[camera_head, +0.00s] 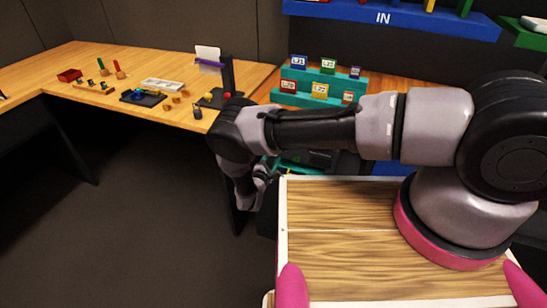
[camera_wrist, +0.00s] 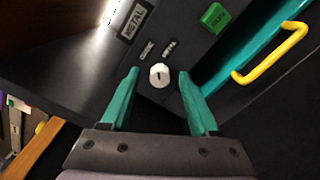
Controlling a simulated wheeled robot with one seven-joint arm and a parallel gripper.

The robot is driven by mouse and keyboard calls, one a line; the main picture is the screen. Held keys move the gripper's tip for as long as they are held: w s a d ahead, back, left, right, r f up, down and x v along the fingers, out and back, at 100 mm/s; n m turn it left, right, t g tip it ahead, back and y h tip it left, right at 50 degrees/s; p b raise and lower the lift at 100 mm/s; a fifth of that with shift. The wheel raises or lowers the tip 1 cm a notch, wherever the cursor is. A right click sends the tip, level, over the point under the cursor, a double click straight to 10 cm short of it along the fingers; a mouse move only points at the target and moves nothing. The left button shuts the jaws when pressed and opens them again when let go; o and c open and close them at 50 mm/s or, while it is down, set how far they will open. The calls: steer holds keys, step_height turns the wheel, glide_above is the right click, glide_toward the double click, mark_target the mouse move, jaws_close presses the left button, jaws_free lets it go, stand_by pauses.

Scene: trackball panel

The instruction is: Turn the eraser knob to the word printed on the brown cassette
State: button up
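A round white knob (camera_wrist: 159,75) with a short dark mark sits on a dark panel (camera_wrist: 85,58) in the wrist view. Two small white labels lie just above it; the right one seems to read METAL, the left one is too small to read surely. My gripper (camera_wrist: 158,73) is open, with one teal fingertip on each side of the knob and a gap on both sides. In the head view my gripper (camera_head: 262,178) hangs low beside the bench, and the knob is hidden. Several cassettes stand on a teal rack (camera_head: 322,80); I cannot tell which is the brown cassette.
A larger METAL plate (camera_wrist: 136,20) and a green block (camera_wrist: 213,17) are on the panel. A yellow handle (camera_wrist: 272,58) sticks out from the teal front at right. In the head view, a wooden desk (camera_head: 60,75) at left holds small items. A blue IN shelf (camera_head: 440,23) is at the top.

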steer(key=v, duration=1)
steer(key=shift+s, duration=0.4)
steer(key=shift+a, duration=0.15)
